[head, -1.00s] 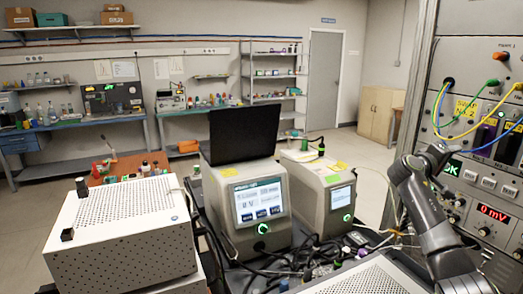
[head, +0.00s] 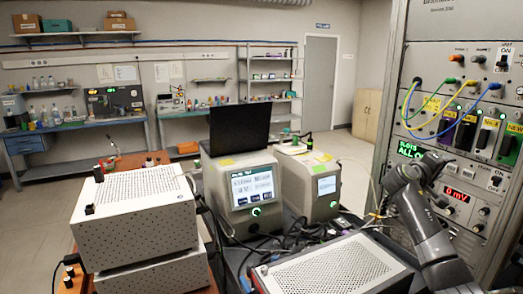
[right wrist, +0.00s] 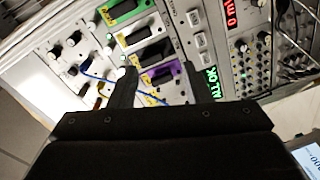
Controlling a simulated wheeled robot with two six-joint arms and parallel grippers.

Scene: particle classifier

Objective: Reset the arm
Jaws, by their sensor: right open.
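My right arm stands at the right of the head view, in front of the instrument rack (head: 450,30). Its dark gripper (head: 432,163) is in front of the rack's lower panel, near the green "ALL OK" display (head: 410,150). In the right wrist view the two black fingers of the right gripper (right wrist: 158,88) are apart with nothing between them. The rack panel with its purple, yellow and green labelled modules (right wrist: 150,55) shows beyond the fingertips. I cannot tell the exact gap to the panel. My left gripper is not in view.
Blue, yellow and green cables (head: 440,118) hang across the rack front. A perforated box (head: 340,275) lies below the right arm. Two screened instruments (head: 245,190), a laptop (head: 240,128) and stacked white boxes (head: 145,210) fill the bench. Open floor lies behind.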

